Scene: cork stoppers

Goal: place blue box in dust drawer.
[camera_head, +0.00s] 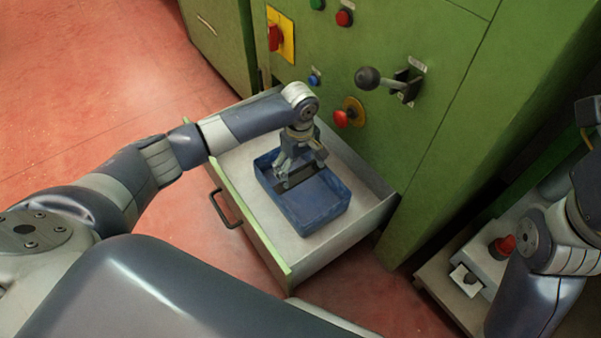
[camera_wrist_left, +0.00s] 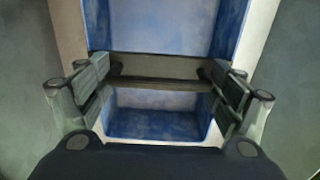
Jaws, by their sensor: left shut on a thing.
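The blue box (camera_head: 325,207) is an open tray with a dark bar across its middle. It is inside the pulled-out drawer (camera_head: 252,232), which has a green front and a pale interior. The box appears to rest on the drawer floor; any small gap beneath it cannot be told. My left gripper (camera_head: 298,172) points down into the box and is shut on its dark crossbar. In the left wrist view, the fingers (camera_wrist_left: 160,72) hold both ends of the bar, with the blue box (camera_wrist_left: 150,124) around and below. My right gripper is out of view.
The drawer belongs to a green machine (camera_head: 430,55) with a black-knobbed lever (camera_head: 368,78) and a red knob (camera_head: 341,118) above the drawer. A dark handle (camera_head: 226,209) sticks out from the drawer front. A bench with a red button (camera_head: 502,246) stands at right. Red floor is clear at left.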

